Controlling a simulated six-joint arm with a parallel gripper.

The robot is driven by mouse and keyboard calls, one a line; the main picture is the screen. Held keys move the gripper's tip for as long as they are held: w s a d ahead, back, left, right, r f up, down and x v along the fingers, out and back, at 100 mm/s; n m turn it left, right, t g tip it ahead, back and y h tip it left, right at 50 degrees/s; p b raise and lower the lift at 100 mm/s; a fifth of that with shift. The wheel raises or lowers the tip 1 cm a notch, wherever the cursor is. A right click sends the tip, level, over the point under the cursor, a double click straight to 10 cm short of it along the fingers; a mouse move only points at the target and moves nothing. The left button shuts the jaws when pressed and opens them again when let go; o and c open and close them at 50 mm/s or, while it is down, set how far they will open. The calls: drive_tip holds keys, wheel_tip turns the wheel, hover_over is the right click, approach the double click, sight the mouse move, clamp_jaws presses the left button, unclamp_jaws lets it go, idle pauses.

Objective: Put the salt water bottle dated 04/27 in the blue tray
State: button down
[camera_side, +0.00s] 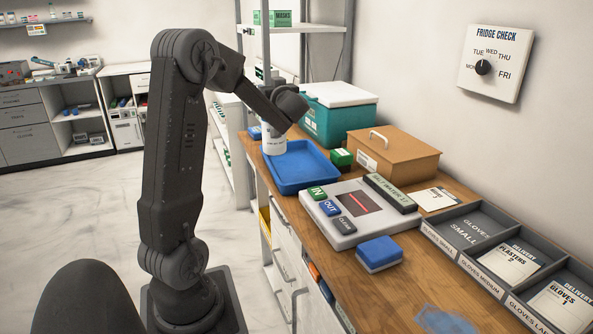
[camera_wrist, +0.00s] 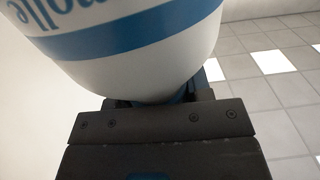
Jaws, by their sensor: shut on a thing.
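A white bottle (camera_side: 273,142) is held upright at my gripper (camera_side: 268,122), over the far left end of the blue tray (camera_side: 313,172). In the wrist view the white bottle (camera_wrist: 150,70) fills the upper left, with a blue band and partly cut-off blue lettering. My gripper (camera_wrist: 170,103) is shut on it. No date on the bottle can be read in either view. The side view does not show clearly whether the bottle's base touches the tray. The rest of the blue tray looks empty.
A device (camera_side: 357,212) with IN, OUT and CLEAR keys stands in front of the tray. A small green-and-black box (camera_side: 341,158), a brown box (camera_side: 393,155) and a teal cooler (camera_side: 338,115) stand to its right and behind. A blue sponge-like block (camera_side: 379,254) lies nearer.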

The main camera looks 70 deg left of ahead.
drive_tip(key=shift+s+a+f+g, duration=0.1)
drive_tip(key=shift+s+a+g, duration=0.3)
drive_tip(key=shift+s+a, duration=0.35)
drive_tip(key=shift+s+f+n, duration=0.1)
drive_tip(key=shift+f+n, duration=0.05)
drive_tip(key=shift+n, duration=0.15)
drive_tip(key=w+d+f, duration=0.3)
drive_tip(key=w+f, duration=0.7)
drive_tip(key=w, duration=0.1)
drive_tip(key=shift+f, duration=0.5)
drive_tip(key=c, duration=0.5)
unclamp_jaws()
drive_tip(key=shift+f, duration=0.15)
drive_tip(key=shift+c, duration=0.2)
